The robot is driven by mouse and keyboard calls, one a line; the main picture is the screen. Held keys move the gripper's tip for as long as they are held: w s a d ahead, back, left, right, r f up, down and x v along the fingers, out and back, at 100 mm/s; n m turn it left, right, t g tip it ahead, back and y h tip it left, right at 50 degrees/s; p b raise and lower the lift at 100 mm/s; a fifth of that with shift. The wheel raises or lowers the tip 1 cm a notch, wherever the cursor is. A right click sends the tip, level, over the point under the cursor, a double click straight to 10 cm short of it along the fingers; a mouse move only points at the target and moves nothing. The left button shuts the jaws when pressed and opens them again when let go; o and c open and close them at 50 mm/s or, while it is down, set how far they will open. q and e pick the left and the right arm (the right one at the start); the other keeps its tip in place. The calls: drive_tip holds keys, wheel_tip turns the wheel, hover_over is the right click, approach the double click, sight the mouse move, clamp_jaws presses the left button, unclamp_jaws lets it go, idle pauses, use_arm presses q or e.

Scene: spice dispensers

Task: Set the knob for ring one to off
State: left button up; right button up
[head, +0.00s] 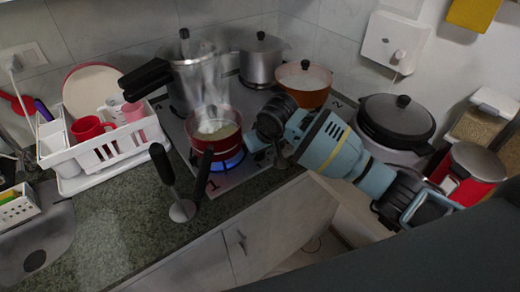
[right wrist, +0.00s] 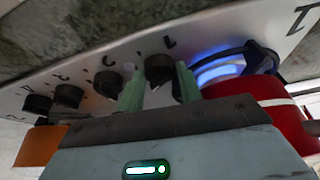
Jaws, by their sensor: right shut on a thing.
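The stove has a row of dark knobs along its light panel, seen in the right wrist view. My right gripper (right wrist: 159,85) has its two green fingers on either side of the knob marked 1 (right wrist: 160,68) and is shut on it. In the head view my right gripper (head: 256,146) is at the stove's right side, and the knob there is hidden behind it. Ring one, beside the large "1" on the stove, shows a blue flame (head: 226,164) under a red pot (head: 208,146). The blue glow (right wrist: 218,70) also shows in the right wrist view. My left gripper is not in view.
Other knobs (right wrist: 108,83) sit in line beside the held one. A steel pot (head: 192,75), another steel pot (head: 262,62) and an orange pot (head: 305,92) stand behind. A hand blender (head: 180,208) and white dish rack (head: 75,155) are left.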

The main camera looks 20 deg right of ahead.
drive_tip(key=shift+d+n, duration=0.1)
drive_tip(key=shift+n, duration=0.2)
drive_tip(key=n+y, duration=0.1)
drive_tip(key=n, duration=0.1)
drive_tip(key=n+g+y, duration=0.1)
drive_tip(key=n, duration=0.2)
drive_tip(key=shift+w+d+r, duration=0.1)
drive_tip(key=shift+w+d, duration=0.05)
drive_tip(key=shift+w, duration=0.05)
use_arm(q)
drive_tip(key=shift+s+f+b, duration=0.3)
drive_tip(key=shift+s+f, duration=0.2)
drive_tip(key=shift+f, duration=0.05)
use_arm(e)
drive_tip(key=shift+w+n+g+y, duration=0.1)
drive_tip(key=shift+n+g+y, duration=0.45)
drive_tip(key=shift+n, duration=1.55)
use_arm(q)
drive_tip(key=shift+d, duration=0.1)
use_arm(e)
drive_tip(key=o, duration=1)
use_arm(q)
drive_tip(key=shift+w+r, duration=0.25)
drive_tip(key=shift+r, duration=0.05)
use_arm(e)
drive_tip(key=shift+v, duration=3.95)
